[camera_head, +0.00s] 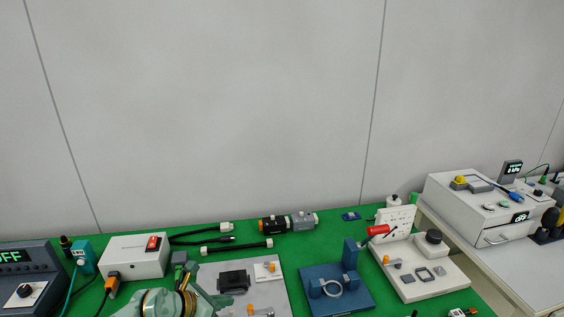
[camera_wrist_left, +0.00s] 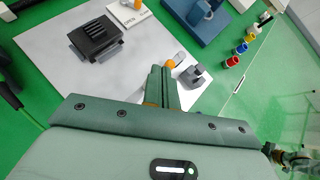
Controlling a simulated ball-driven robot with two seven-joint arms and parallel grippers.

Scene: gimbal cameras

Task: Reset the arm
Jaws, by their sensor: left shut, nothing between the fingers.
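My left gripper (camera_wrist_left: 160,88) is shut and empty in the left wrist view, its fingers together above the grey mat (camera_wrist_left: 55,45). In the head view my left gripper (camera_head: 181,262) and wrist show at the bottom, in front of the white box and left of the mat. A dark ribbed block (camera_wrist_left: 97,38) lies on the mat. A small grey part (camera_wrist_left: 194,76) and an orange-tipped part (camera_wrist_left: 173,62) lie close beyond and beside the fingertips. My right gripper is not visible in the head view.
A white box with a red switch (camera_head: 135,257) stands left. A blue fixture (camera_head: 335,289) and a white fixture board (camera_head: 425,272) stand right of the mat. A white machine (camera_head: 487,208) is at far right.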

